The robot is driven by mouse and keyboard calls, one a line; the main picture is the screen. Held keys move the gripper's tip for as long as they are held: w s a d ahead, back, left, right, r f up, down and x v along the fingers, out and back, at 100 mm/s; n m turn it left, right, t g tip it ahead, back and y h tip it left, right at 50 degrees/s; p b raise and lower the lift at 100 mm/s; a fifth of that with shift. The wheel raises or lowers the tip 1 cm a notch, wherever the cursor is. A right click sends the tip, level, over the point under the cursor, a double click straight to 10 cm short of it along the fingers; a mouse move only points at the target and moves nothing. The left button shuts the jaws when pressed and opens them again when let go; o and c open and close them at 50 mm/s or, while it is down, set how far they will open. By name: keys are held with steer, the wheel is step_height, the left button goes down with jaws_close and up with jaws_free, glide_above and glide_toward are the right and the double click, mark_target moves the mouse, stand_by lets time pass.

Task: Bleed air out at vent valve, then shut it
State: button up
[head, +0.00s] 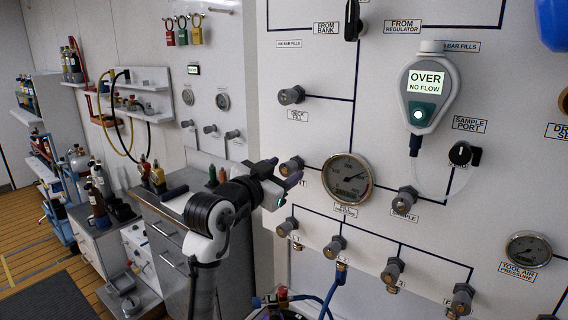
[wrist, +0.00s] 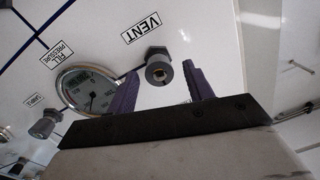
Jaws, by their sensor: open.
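The vent valve (wrist: 158,68) is a small grey round knob on the white panel, below the VENT label (wrist: 141,28) in the wrist view. In the head view the vent valve (head: 293,165) is partly behind my gripper (head: 283,172), and its label is mostly covered. My gripper also shows in the wrist view (wrist: 160,72), with its two purple fingers apart on either side of the knob. I see gaps between the fingers and the knob. Nothing is between the fingers except the knob ahead; depth to it is hard to tell.
The fill pressure gauge (head: 348,179) is right of the vent valve. The sample valve (head: 405,200) and a row of fill valves (head: 335,247) are near. A display (head: 428,82) reads "OVER NO FLOW". Blue hoses (head: 335,290) hang below. A bench with bottles (head: 158,180) stands left.

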steer(key=shift+w+d, duration=0.3)
steer(key=shift+w, duration=0.1)
steer(key=c, duration=1)
steer(key=shift+n, duration=0.3)
